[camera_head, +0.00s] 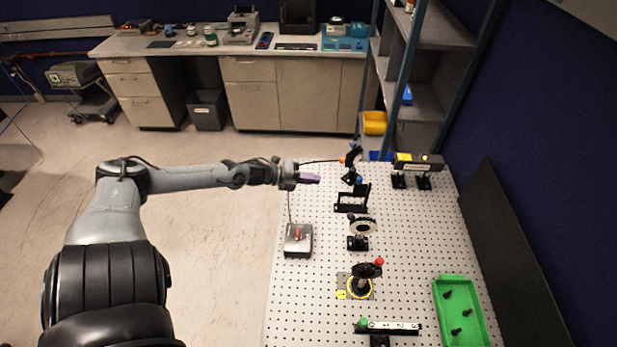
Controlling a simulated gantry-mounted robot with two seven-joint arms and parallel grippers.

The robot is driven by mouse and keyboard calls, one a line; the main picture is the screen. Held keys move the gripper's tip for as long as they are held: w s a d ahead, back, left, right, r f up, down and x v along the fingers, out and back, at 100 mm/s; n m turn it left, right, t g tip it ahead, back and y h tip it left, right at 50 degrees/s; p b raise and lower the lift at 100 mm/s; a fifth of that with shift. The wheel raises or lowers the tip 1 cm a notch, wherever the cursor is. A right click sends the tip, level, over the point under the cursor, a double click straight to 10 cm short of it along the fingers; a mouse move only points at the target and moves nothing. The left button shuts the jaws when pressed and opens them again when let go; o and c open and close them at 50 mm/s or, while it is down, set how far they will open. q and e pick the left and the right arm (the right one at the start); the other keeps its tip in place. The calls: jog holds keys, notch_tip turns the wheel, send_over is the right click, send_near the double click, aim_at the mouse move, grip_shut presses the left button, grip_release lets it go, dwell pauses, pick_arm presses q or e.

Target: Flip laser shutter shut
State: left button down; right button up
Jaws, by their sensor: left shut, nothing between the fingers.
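My left gripper (309,178), with purplish fingertips, is shut and empty over the far left edge of the perforated board. A small black post-mounted part with an orange tip (342,160) stands just right of it and slightly farther back, apart from the fingers. It looks like the laser shutter, but is too small for me to tell its flap position. The laser (418,163), a dark box with yellow markings, sits on two black mounts at the far right of the board. My right gripper is not in view.
The perforated board (310,300) carries a black frame (352,198), a round optic (362,227), a red-knobbed mount (361,285), a grey box with a red switch (298,240), a green-knobbed rail (390,327) and a green tray (480,325). A dark panel leans at right.

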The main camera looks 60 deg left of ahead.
pick_arm(q)
jog(key=shift+s+a+r, duration=0.15)
jog(key=shift+s+r, duration=0.05)
jog(key=shift+s, duration=0.3)
